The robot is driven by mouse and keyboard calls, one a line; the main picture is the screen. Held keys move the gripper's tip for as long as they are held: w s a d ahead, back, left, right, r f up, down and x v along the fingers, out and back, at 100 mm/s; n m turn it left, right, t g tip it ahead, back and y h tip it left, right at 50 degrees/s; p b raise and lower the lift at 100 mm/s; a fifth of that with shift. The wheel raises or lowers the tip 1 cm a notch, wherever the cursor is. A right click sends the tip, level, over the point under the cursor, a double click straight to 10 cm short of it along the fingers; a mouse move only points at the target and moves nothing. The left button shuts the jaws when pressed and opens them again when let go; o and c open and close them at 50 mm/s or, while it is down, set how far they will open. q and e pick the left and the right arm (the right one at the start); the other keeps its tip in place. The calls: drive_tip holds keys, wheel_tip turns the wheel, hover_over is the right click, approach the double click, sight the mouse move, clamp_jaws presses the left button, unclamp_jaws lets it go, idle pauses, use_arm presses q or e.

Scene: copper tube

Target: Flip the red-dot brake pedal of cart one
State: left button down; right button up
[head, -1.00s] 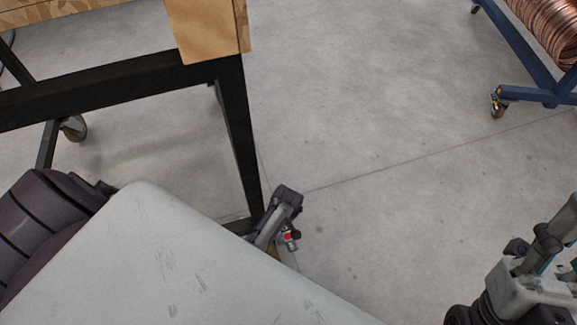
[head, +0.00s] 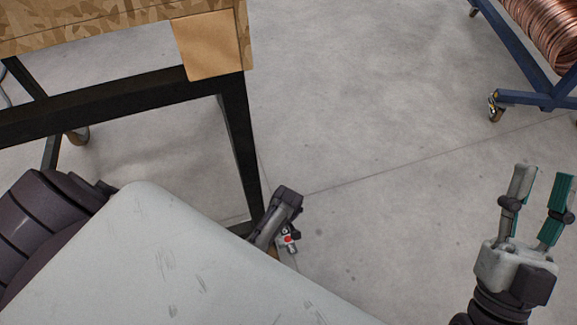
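The cart with a black frame (head: 110,102) stands at the upper left. At the foot of its near right leg is a small grey pedal with a red dot (head: 288,239), low on the caster. A dark grey jointed part (head: 277,214) rises beside the leg just above it; I cannot tell what it belongs to. The caster is mostly hidden behind my grey body panel. My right gripper (head: 542,174) is at the lower right, fingers upward, spread and empty, well apart from the pedal.
A blue cart frame (head: 533,98) carrying a copper coil (head: 548,30) stands at the upper right on a caster (head: 495,108). A brown panel (head: 207,46) hangs at the black cart's corner. The concrete floor between the carts is clear.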

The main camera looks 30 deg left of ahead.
drive_tip(key=w+d+f+g+h+p, duration=0.1)
drive_tip(key=w+f+g+h+p, duration=0.2)
drive_tip(key=f+g, duration=0.7)
wheel_tip(320, 180, down, 4)
drive_tip(key=shift+w+f+p, duration=0.2)
drive_tip(key=shift+w+p, duration=0.15)
drive_tip(key=shift+w, duration=0.05)
idle(0.6)
drive_tip(key=shift+d, duration=0.1)
